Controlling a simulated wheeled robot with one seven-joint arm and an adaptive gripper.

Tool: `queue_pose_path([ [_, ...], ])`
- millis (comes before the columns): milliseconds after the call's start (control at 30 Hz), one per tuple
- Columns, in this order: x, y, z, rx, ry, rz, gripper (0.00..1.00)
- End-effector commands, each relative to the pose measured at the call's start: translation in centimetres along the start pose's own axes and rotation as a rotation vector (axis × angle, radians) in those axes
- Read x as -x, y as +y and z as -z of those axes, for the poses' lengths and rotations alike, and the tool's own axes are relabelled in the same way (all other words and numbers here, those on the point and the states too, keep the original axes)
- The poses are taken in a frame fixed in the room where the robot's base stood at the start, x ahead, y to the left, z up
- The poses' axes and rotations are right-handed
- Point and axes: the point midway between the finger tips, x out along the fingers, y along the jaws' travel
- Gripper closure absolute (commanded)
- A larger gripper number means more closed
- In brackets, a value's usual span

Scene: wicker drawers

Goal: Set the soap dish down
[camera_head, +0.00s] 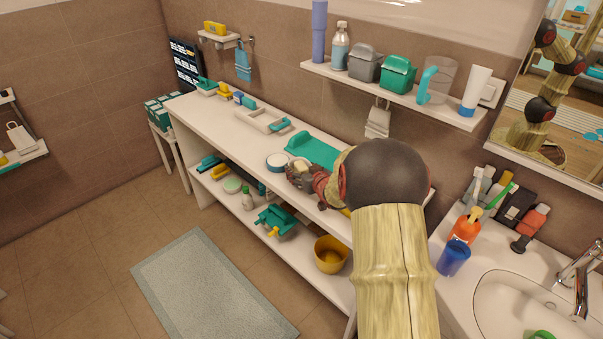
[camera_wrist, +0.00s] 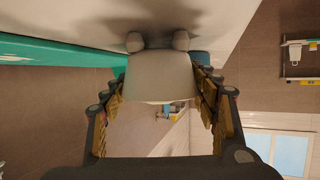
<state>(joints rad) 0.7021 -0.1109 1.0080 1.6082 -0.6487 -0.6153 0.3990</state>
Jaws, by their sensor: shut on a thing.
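The soap dish (camera_wrist: 160,76) is a pale, off-white block-like piece with two rounded feet, seen close up in the wrist view. My gripper (camera_wrist: 161,88) is shut on it, with one finger on each side. The feet point at the white counter top (camera_wrist: 90,15) and lie very close to it; I cannot tell whether they touch. In the head view my gripper (camera_head: 298,177) is low over the long white counter (camera_head: 232,126), and a small cream part of the dish (camera_head: 302,166) shows there. My arm hides the right part of the counter.
A teal case (camera_head: 313,148) lies just behind my gripper. A round blue-and-white container (camera_head: 277,162) stands close on its left. A white caddy (camera_head: 263,121) is farther left. The wall shelf (camera_head: 400,97) with bottles and boxes hangs above. Bare counter shows near the front edge.

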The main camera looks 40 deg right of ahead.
Motion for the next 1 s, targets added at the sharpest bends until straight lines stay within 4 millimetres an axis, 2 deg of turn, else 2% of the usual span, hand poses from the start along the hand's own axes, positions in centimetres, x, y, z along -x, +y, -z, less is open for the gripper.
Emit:
queue_pose_path([
  [133, 0.08, 0.02, 0.39, 0.001, 0.003, 0.0, 0.72],
  [300, -0.07, 0.01, -0.04, 0.0, 0.003, 0.0, 0.72],
  [333, -0.05, 0.0, -0.13, 0.0, 0.0, 0.0, 0.39],
  [600, -0.03, -0.01, -0.08, 0.0, 0.001, 0.0, 0.24],
  [1000, 0.14, -0.01, 0.35, 0.0, 0.001, 0.0, 0.22],
])
